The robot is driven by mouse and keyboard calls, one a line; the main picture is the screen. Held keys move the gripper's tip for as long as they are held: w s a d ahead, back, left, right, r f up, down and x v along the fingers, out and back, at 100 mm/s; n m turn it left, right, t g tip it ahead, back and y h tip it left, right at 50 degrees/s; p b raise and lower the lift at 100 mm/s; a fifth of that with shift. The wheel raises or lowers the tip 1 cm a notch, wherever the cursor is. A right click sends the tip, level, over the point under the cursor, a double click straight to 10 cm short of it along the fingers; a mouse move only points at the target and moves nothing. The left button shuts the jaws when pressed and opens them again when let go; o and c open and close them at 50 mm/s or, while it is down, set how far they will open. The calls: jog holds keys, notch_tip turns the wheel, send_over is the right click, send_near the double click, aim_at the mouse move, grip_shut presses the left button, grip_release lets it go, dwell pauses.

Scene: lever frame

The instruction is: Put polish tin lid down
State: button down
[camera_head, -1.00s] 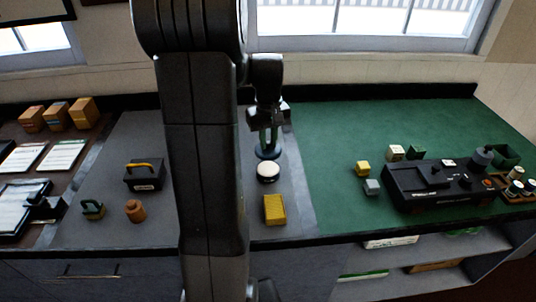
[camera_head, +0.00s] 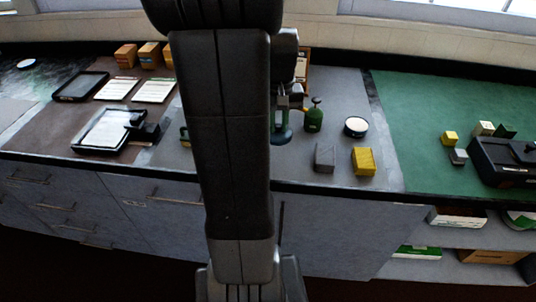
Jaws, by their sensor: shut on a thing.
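My gripper (camera_head: 281,118) points down over the grey part of the bench, just right of my arm. It is shut on the polish tin lid (camera_head: 281,136), a dark, flat disc below the fingers. I cannot tell whether the lid touches the bench surface. The open polish tin (camera_head: 356,127), round with a pale top and dark rim, stands to the right, apart from the gripper. My arm hides part of the bench left of the gripper.
A green bottle (camera_head: 314,117) stands close right of the lid. A grey block (camera_head: 324,158) and a yellow block (camera_head: 363,161) sit near the front edge. A dark tray with papers (camera_head: 101,131) lies left. Bare grey surface (camera_head: 340,92) shows behind the tin.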

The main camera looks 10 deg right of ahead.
notch_tip(320, 180, down, 4)
jog(key=shift+d+f, duration=0.1)
jog(key=shift+f, duration=2.1)
jog(key=shift+f, duration=0.1)
jog(key=c, duration=1.3)
grip_release()
notch_tip(320, 180, up, 12)
jog(key=shift+r, duration=0.15)
